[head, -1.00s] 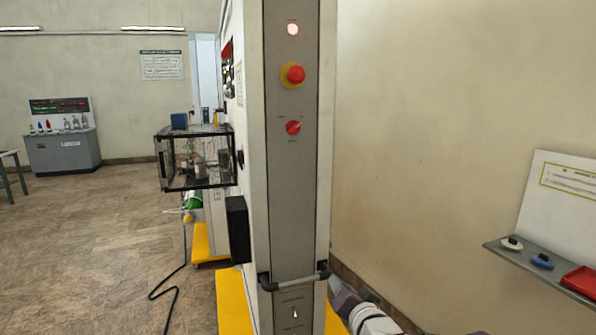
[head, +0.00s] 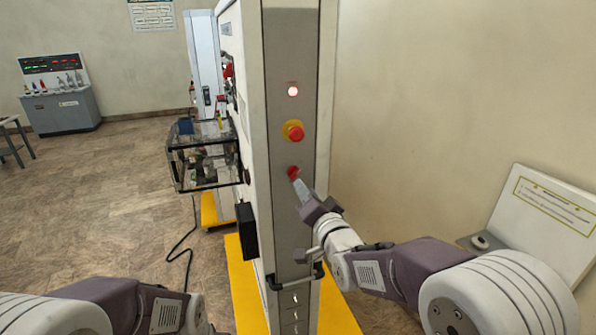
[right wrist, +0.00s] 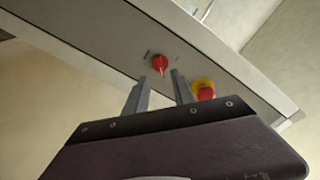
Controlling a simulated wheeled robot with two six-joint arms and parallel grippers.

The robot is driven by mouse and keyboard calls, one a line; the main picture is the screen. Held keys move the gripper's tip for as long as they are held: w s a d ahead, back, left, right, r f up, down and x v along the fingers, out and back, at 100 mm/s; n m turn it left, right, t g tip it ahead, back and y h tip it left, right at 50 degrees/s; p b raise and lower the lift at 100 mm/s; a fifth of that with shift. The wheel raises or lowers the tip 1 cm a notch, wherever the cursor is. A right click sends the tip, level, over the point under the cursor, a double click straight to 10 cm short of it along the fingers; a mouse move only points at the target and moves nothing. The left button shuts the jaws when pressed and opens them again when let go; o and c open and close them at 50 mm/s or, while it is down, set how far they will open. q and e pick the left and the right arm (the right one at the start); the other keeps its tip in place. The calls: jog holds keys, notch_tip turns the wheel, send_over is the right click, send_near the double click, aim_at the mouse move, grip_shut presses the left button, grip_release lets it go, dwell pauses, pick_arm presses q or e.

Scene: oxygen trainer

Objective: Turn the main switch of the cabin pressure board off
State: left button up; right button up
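The main switch, a small red rotary knob (head: 293,172), sits on the grey end panel of the board (head: 291,220), below a red mushroom button. The knob also shows in the right wrist view (right wrist: 160,63), just past my fingertips. My right gripper (head: 303,187) is close to the knob, from below and to the right. In the right wrist view my right gripper (right wrist: 160,84) is open, its two fingers apart with nothing between them. The knob appears just beyond the gap; no contact is visible. My left arm shows at the lower left, but its gripper is out of frame.
The red mushroom button on its yellow collar (head: 293,130) is close above the knob; it also shows in the right wrist view (right wrist: 204,90). A lit lamp (head: 292,91) is above it. A grey handle (head: 300,277) crosses the panel below. A clear-walled box (head: 208,160) stands left.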

aim_at(296, 175)
jog(key=p+x, duration=0.3)
jog(key=x, duration=0.3)
jog(key=shift+w+r, duration=0.15)
jog(key=shift+w, duration=0.15)
jog(key=shift+w+a, duration=0.15)
jog(key=shift+w, duration=0.2)
jog(key=shift+s, duration=0.1)
grip_shut()
